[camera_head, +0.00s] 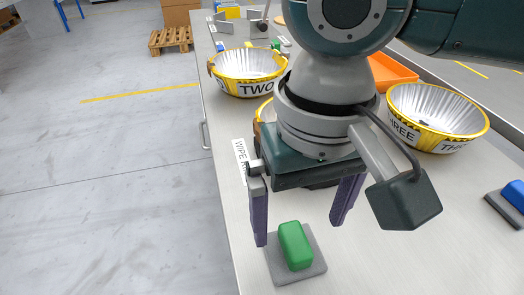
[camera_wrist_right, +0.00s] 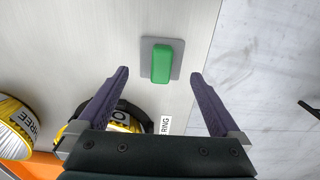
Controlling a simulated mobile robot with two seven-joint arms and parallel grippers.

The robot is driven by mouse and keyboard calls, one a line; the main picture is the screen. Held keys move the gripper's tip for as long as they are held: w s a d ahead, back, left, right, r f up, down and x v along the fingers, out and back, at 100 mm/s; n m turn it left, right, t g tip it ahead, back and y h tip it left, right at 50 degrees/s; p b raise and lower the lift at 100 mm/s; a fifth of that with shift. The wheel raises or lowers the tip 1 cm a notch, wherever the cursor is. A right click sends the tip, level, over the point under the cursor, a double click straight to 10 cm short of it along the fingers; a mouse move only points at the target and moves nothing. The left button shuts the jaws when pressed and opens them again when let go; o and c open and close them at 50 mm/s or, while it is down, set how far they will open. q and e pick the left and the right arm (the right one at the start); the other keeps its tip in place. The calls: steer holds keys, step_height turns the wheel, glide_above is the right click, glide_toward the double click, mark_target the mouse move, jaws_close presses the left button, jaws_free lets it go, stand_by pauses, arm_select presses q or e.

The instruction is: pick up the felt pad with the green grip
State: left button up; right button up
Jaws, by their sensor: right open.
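The felt pad (camera_head: 314,268) is a flat grey square with a raised green grip (camera_head: 295,245) on top. It lies on the table near the front left edge. In the right wrist view the green grip (camera_wrist_right: 161,62) and grey pad (camera_wrist_right: 146,44) show ahead of the fingertips, midway between them. My right gripper (camera_head: 303,232) is open and empty, its two purple fingers pointing down, above and just behind the pad in the head view. It also shows open in the right wrist view (camera_wrist_right: 159,72). My left gripper is not in view.
Another yellow-rimmed bowl is mostly hidden behind my right gripper. A second pad with a blue grip (camera_head: 514,193) lies at right. An orange tray (camera_head: 392,72) sits behind. The table's left edge is close to the green-grip pad.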

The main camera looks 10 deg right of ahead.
mark_target(298, 242)
steer(key=f, duration=0.2)
steer(key=f+b, duration=0.2)
steer(key=f, duration=0.1)
steer(key=shift+s+a+f, duration=0.1)
steer(key=shift+s+f, duration=0.15)
steer(key=shift+f, duration=0.05)
steer(key=c, duration=1.2)
step_height(298, 242, up, 20)
steer(key=p, duration=0.6)
steer(key=shift+r, duration=0.1)
steer(key=shift+c, duration=0.2)
